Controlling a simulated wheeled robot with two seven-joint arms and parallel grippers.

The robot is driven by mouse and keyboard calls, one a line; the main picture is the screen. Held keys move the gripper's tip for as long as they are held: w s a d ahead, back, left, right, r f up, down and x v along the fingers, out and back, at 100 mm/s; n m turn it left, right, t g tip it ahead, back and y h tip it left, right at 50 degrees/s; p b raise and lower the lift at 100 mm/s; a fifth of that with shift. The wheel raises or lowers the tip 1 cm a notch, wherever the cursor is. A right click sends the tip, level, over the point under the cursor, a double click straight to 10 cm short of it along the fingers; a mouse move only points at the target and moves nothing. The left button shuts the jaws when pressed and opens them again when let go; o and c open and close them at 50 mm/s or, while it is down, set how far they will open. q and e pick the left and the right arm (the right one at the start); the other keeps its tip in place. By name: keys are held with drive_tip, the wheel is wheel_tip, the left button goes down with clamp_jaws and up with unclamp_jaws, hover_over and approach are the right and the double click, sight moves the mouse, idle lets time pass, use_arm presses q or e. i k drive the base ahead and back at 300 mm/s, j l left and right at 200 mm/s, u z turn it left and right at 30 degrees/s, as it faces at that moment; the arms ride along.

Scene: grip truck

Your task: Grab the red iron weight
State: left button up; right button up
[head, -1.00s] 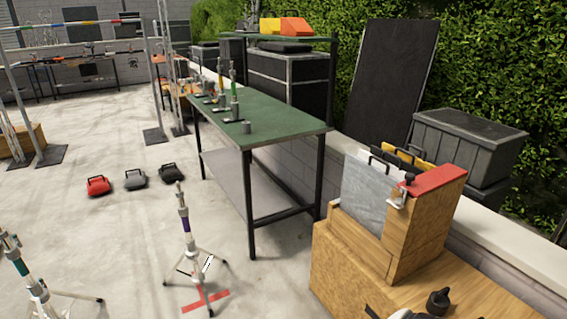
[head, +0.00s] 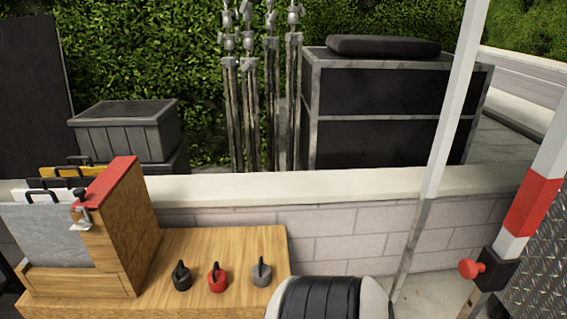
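A small red weight (head: 217,278) with a handle on top stands upright on the wooden table (head: 215,243) in the head view. A black weight (head: 182,277) of like shape stands to its left and a grey one (head: 261,272) to its right. The three stand apart from each other. Neither of my grippers is in view, and nothing touches the red weight.
A wooden box (head: 135,225) with a red top and upright boards stands left of the weights. A low block wall (head: 345,235) runs behind the table. A white pole (head: 452,120) and a red-and-white post (head: 530,205) with a red knob stand at right.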

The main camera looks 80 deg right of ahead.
sight(217, 278)
drive_tip(key=z, duration=1.8)
